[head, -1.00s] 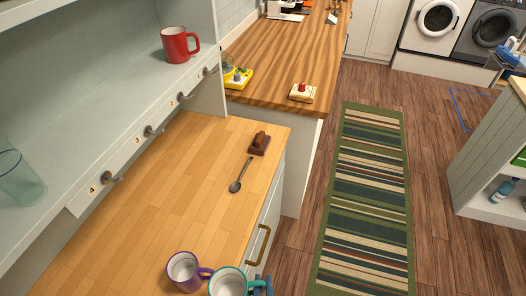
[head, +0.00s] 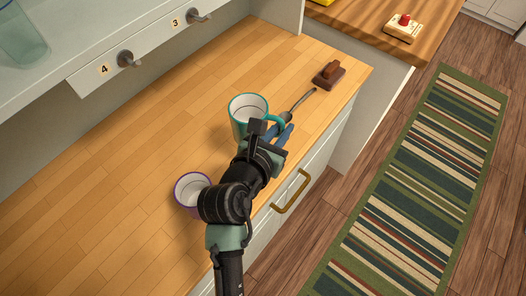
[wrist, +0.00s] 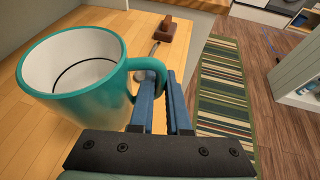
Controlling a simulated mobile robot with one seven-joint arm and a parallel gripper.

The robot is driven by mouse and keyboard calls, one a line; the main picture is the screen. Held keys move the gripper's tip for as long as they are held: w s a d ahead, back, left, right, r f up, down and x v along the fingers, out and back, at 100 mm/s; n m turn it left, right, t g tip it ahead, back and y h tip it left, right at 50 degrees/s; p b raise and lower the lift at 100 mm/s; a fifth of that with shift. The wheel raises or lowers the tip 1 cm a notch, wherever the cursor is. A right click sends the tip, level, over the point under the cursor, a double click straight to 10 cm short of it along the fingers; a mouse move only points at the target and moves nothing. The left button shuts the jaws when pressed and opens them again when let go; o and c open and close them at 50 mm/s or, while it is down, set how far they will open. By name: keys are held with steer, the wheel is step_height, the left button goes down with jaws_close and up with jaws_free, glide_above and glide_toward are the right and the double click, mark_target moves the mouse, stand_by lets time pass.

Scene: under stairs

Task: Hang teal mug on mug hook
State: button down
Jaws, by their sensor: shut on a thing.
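The teal mug (head: 240,128) is upright at my gripper (head: 284,134), above or on the wooden counter; I cannot tell if it clears the surface. My gripper's blue fingers are shut on the mug's handle, on its right side. In the wrist view the mug (wrist: 95,98) fills the left, white inside, with its handle at the fingers (wrist: 165,100). Grey mug hooks stick out from the shelf's front rail: one labelled 4 (head: 128,58) and one labelled 3 (head: 200,16). Both shown hooks are bare. My arm hides part of the counter.
A white mug with purple rim (head: 190,188) stands close beside my arm. A spoon (head: 300,102) and a brown block with a knob (head: 328,75) lie toward the counter's far right. A glass (head: 20,38) is on the shelf. The counter's left side (head: 100,180) is clear.

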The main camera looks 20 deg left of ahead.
step_height(320, 180, down, 5)
steer(key=shift+s+r+b, duration=0.1)
steer(key=shift+r+b, duration=0.05)
steer(key=shift+b, duration=0.3)
steer(key=shift+f+b, duration=0.55)
steer(key=shift+f, duration=1.65)
steer(key=shift+f, duration=0.1)
steer(key=c, duration=0.9)
jaws_free()
steer(key=shift+f, duration=0.1)
